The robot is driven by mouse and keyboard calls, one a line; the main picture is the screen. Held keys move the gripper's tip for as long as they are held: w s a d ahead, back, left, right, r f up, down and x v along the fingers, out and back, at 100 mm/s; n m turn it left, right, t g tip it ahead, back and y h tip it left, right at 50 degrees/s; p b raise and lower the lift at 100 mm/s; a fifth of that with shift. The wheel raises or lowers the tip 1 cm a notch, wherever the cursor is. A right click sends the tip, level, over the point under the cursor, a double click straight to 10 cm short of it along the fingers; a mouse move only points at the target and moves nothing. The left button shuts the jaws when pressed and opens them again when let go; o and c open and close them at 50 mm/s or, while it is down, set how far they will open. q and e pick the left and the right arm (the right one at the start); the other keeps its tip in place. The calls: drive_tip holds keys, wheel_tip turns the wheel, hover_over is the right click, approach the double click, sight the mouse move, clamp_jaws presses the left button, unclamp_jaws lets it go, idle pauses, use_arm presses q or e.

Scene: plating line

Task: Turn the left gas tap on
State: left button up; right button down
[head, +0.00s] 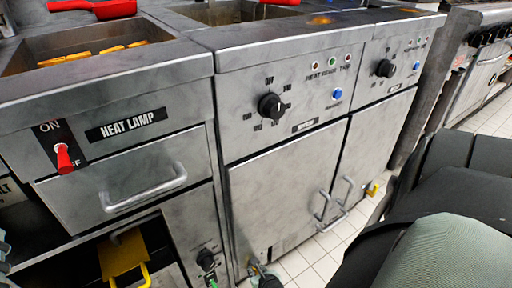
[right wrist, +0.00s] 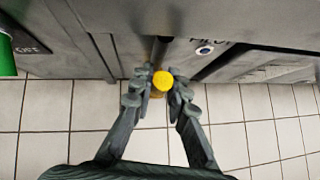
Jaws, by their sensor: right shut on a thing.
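The right wrist view shows a round yellow piece (right wrist: 163,80), which looks like the handle of the left gas tap, in front of a dark pipe (right wrist: 158,50) low on the cabinet. My right gripper (right wrist: 160,88) is shut on it, one finger at each side. In the head view what look like its fingertips (head: 262,272) show at the bottom edge, below the left fryer door (head: 285,190); the tap is not clear there. Which way the handle is turned cannot be told. Another yellow piece (head: 372,188) sits low by the right door. My left gripper is not in view.
The heat lamp unit (head: 130,150), with its red switch (head: 65,158), stands left of the fryer. The tiled floor (right wrist: 245,110) is clear.

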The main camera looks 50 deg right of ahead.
drive_tip(key=shift+s, duration=0.1)
drive_tip(key=c, duration=1.5)
unclamp_jaws()
drive_tip(key=shift+o, duration=0.2)
drive_tip(key=v, duration=0.7)
drive_tip(key=shift+s+a, duration=0.1)
drive_tip(key=shift+s, duration=0.15)
